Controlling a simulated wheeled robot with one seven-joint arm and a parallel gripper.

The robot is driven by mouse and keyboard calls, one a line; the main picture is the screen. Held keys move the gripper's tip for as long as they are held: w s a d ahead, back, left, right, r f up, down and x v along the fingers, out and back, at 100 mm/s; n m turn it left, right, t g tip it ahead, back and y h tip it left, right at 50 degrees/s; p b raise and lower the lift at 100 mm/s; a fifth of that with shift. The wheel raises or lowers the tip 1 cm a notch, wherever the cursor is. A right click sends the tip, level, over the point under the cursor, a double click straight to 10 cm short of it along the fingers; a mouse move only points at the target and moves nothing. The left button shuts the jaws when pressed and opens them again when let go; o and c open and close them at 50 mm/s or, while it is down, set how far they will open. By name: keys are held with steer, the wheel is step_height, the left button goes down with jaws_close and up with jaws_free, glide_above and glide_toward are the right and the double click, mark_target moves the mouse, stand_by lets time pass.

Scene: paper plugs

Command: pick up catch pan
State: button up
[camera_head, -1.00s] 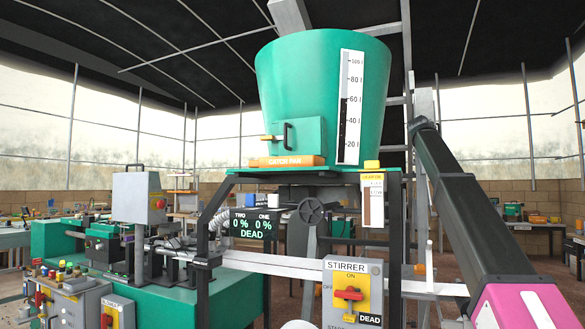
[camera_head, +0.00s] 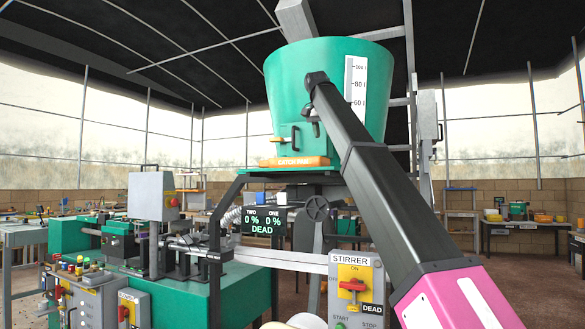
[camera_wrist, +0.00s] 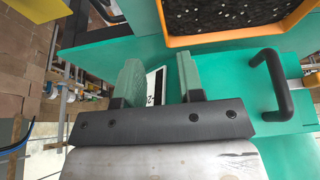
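The catch pan (camera_head: 292,162) is an orange, labelled tray at the foot of the green tank (camera_head: 285,95), on a dark stand. In the wrist view the orange-rimmed pan (camera_wrist: 235,41) is at the top right, with dark granules inside. My gripper (camera_head: 313,126) is in front of the tank, a little above the pan in the head view, and looks small there. In the wrist view my gripper (camera_wrist: 160,76) has its two fingers apart with nothing held between them. The pan lies beyond the fingertips, to their upper right, apart from them.
A black handle (camera_wrist: 268,85) sits on the green panel beside the fingers. The white level gauge (camera_head: 356,85) is partly behind my arm. The stirrer switch box (camera_head: 355,285) stands below the tank, and a green machine (camera_head: 185,285) is at the left.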

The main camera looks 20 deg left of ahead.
steer(key=x, duration=0.4)
steer(key=shift+w+f, duration=0.1)
steer(key=shift+f, duration=0.25)
steer(key=shift+a+x, duration=0.2)
steer(key=shift+x, duration=2.55)
jaws_close()
